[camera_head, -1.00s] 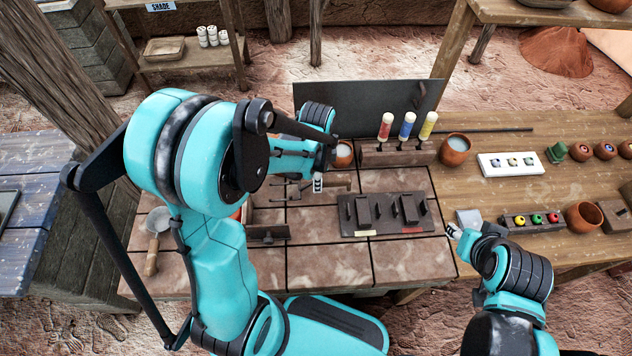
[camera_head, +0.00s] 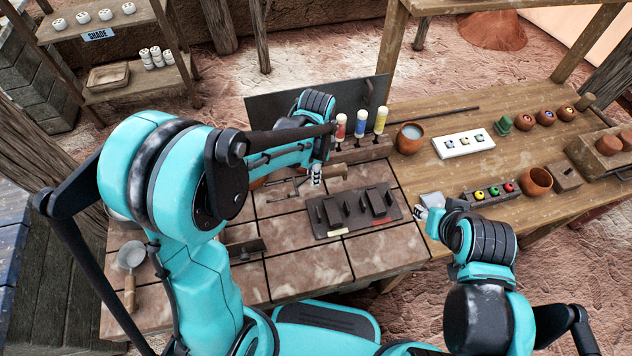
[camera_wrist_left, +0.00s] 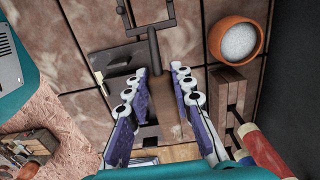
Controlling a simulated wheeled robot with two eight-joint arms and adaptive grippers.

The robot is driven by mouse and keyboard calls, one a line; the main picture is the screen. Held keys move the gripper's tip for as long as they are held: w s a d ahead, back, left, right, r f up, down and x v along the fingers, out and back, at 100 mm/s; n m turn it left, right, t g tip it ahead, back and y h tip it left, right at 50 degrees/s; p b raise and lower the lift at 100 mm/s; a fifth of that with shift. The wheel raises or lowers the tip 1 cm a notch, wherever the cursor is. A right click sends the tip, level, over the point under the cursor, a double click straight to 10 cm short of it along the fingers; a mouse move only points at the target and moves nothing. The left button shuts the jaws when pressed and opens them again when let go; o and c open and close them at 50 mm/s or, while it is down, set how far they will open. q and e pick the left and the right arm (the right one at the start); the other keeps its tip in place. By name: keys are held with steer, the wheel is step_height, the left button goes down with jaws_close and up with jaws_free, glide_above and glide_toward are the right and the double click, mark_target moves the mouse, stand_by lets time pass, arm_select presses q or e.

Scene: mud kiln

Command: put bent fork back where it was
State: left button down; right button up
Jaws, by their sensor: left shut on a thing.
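The bent fork (camera_head: 283,190) has dark prongs and a wooden handle. In the left wrist view its prongs (camera_wrist_left: 145,22) point to the top of the picture and its handle lies between my fingers. My left gripper (camera_head: 317,178) is shut on the handle, over the tiled bench top (camera_head: 300,265); it also shows in the left wrist view (camera_wrist_left: 165,95). I cannot tell whether the fork touches the tiles.
A dark tray with raised blocks (camera_head: 352,212) lies right of the fork. A rack (camera_head: 365,150) with red, blue and yellow bottles and a clay cup (camera_head: 409,138) stand behind it. A dark upright panel (camera_head: 270,115) closes the back. Bare tiles lie in front.

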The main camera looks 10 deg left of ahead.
arm_select(q)
steer(key=shift+f+b, duration=0.5)
steer(key=shift+f, duration=0.25)
step_height(320, 180, down, 5)
steer(key=b, duration=0.4)
steer(key=shift+a+f, duration=0.1)
steer(key=shift+f, duration=0.2)
steer(key=c, duration=1.2)
jaws_free()
